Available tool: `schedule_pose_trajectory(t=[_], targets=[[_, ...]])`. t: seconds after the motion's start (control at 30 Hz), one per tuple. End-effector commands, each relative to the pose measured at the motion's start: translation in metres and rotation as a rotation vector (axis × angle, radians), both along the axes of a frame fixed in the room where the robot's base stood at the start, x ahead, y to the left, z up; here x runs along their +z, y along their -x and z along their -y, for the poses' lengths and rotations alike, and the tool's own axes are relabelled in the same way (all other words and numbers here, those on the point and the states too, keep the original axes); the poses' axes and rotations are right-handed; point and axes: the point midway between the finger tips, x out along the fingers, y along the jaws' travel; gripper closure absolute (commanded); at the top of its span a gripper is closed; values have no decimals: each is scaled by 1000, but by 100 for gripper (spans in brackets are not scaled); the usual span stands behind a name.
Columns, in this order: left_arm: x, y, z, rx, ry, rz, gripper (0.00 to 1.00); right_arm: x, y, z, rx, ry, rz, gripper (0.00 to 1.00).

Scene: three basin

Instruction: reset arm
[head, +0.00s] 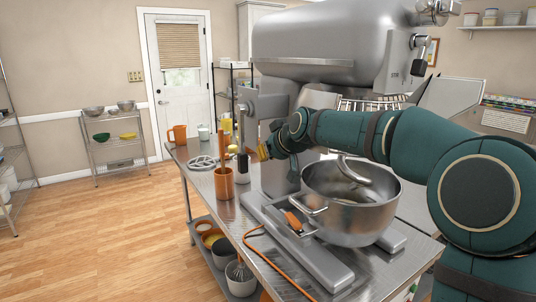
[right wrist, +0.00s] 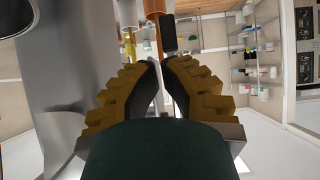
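My right arm, teal, comes in from the right in the head view and reaches left across the front of the big grey mixer (head: 325,65). My right gripper (head: 258,152) is near the mixer's column, above the table. In the right wrist view my right gripper (right wrist: 160,62) shows yellow ridged fingers that lean together, with only a narrow gap at the tips. I see nothing held between them. A black knob-like part (right wrist: 168,35) lies beyond the fingertips. My left gripper is in neither view.
A steel bowl (head: 350,205) sits on the mixer's base under my right arm. The wooden floor (head: 110,225) is clear at left.

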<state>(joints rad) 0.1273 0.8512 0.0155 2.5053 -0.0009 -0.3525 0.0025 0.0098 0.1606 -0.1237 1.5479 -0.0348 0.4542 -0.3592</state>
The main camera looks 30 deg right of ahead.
Motion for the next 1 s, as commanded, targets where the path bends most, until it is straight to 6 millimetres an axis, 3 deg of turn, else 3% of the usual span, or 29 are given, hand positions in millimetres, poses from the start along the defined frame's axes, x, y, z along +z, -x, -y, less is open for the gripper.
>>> schedule_pose_trajectory(t=[0.33,0.47,0.57,0.77,0.87,1.0], targets=[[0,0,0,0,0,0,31,-2,0,-1,0,-1,-2,100],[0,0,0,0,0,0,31,-25,-4,-9,5,-12,-30,100],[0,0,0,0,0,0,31,-67,-8,-25,12,-34,-80,100],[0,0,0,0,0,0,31,-189,1,-72,23,-101,-227,100],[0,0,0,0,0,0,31,-251,19,-98,25,-137,-306,100],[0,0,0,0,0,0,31,-333,60,-133,21,-190,-424,100]])
